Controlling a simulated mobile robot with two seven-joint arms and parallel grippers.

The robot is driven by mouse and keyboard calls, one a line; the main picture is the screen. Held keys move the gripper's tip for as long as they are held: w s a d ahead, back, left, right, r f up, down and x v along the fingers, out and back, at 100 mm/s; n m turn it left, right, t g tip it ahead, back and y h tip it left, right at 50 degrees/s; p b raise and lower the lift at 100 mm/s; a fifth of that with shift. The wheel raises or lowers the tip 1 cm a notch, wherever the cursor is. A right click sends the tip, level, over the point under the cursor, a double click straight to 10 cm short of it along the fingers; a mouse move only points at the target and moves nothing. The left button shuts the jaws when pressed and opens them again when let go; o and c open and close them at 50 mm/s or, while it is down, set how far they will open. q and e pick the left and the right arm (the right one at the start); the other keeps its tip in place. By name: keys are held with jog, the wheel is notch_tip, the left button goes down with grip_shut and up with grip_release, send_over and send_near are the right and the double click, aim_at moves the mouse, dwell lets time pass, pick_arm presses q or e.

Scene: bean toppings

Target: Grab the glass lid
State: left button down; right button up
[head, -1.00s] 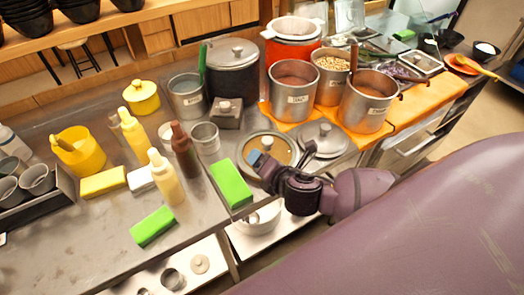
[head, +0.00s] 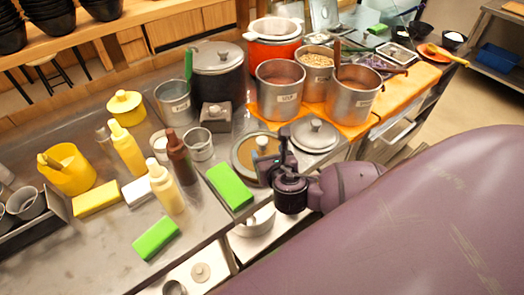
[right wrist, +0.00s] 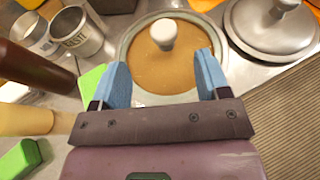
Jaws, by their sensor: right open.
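The glass lid (head: 243,148) is round with a metal rim and shows brown through its glass. It sits on a round pot set in the counter. In the right wrist view the lid (right wrist: 143,60) has a pale knob (right wrist: 163,34) in its middle. My right gripper (head: 268,150) is over the lid's right side and hides part of it in the head view. In the right wrist view its blue fingertips (right wrist: 163,70) are wide apart and empty, with the knob beyond them, between their lines. My left gripper is not in view.
A metal lid (head: 314,135) lies close to the right of the glass lid. A green block (head: 230,186) and a metal cup (head: 199,143) stand to its left. Tall metal pots (head: 280,88) stand behind on an orange mat (head: 400,93).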

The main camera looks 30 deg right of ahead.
aim_at(263, 142)
jog(key=shift+x, duration=3.7)
jog(key=shift+s+d+f, duration=0.1)
jog(key=shift+d, duration=0.05)
grip_shut()
